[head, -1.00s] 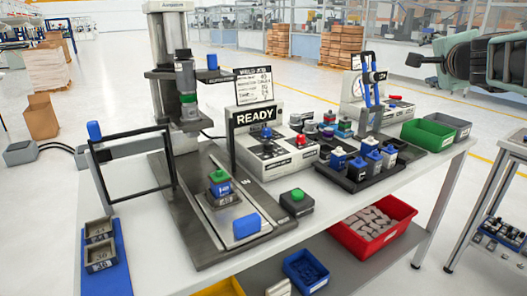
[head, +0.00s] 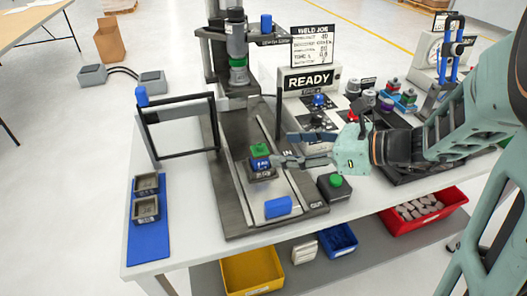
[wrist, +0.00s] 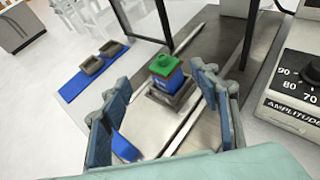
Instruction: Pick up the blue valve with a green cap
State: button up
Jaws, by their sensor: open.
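The blue valve with a green cap (head: 259,157) stands upright in a grey square holder (head: 263,173) on the metal bed of the press. In the wrist view the same valve (wrist: 166,70) shows beyond and between my fingers, apart from them. My gripper (head: 284,149) comes in from the right, with its fingertips just right of the valve. In the wrist view my gripper (wrist: 160,95) is open and empty, one finger at each side.
A blue block (head: 278,207) lies at the front of the bed. A box with a green button (head: 335,186) stands to the right. A black frame guard (head: 180,125) and a blue mat (head: 148,235) with two grey holders are left. The READY sign (head: 310,79) stands behind.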

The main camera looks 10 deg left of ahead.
aim_at(263, 148)
jog(key=x, duration=0.8)
jog(key=shift+w+a+f+b, duration=0.2)
jog(key=shift+w+b, duration=0.15)
jog(key=shift+c, duration=0.5)
jog(key=c, duration=1.1)
